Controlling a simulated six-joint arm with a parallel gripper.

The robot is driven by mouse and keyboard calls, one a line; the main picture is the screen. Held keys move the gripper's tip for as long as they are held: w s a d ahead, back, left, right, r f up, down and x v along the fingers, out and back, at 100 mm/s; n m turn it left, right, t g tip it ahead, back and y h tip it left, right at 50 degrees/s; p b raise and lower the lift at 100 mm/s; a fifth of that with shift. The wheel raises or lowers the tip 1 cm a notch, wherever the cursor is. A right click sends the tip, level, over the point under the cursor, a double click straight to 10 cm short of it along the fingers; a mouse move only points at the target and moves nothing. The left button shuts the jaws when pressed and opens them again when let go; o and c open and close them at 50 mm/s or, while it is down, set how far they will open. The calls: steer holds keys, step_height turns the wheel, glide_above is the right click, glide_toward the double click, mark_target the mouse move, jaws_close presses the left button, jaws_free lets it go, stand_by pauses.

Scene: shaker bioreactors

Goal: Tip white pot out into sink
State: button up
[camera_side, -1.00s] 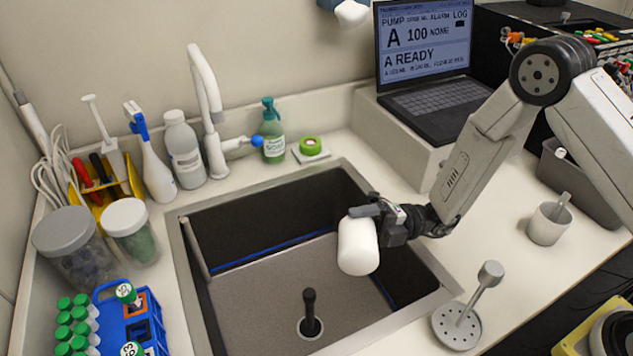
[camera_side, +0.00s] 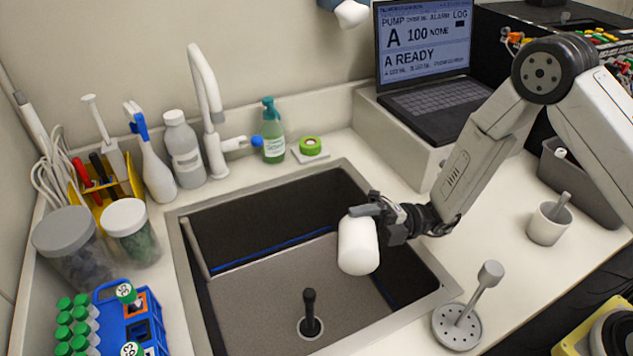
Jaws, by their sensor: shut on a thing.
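The white pot (camera_side: 358,247) hangs over the right half of the sink (camera_side: 184,262). My gripper (camera_side: 368,211) is shut on the pot near its upper end and comes in from the right. The pot looks close to upright, leaning only slightly. Its opening and any contents cannot be made out. The sink is a dark, deep basin with a grey floor, and a black upright drain plug (camera_side: 310,310) stands in it below and left of the pot.
A white tap (camera_side: 207,100) and bottles stand behind the sink. A stand with a round perforated base (camera_side: 457,326) is at the front right, and a white mortar with pestle (camera_side: 548,224) farther right. A blue tube rack (camera_side: 128,325) is at the front left. A laptop (camera_side: 425,60) stands behind my arm.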

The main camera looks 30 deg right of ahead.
mark_target(364, 221)
steer(key=shift+s+a+r+n+g+h, duration=0.1)
steer(key=shift+r+n+g+h, duration=0.1)
steer(key=shift+r+n, duration=0.25)
steer(key=shift+s+r+n+g+h, duration=0.1)
steer(key=shift+r+n+g, duration=0.1)
steer(key=shift+r+n, duration=0.25)
steer(key=shift+n, duration=0.3)
steer(key=shift+s+a+r+n+h, duration=0.2)
steer(key=shift+n+h, duration=0.2)
steer(key=shift+n, duration=0.2)
steer(key=shift+r+n, duration=0.1)
steer(key=shift+n, duration=0.2)
steer(key=shift+s+r+n+g+h, duration=0.2)
steer(key=shift+n+g+h, duration=0.1)
steer(key=shift+n, duration=0.3)
steer(key=shift+r, duration=0.1)
steer(key=shift+n+h, duration=0.5)
steer(key=shift+n, duration=0.4)
steer(key=shift+s+a+r, duration=0.1)
steer(key=shift+r, duration=0.95)
steer(key=shift+s+a+r, duration=0.1)
steer(key=shift+r, duration=0.95)
steer(key=shift+r, duration=0.1)
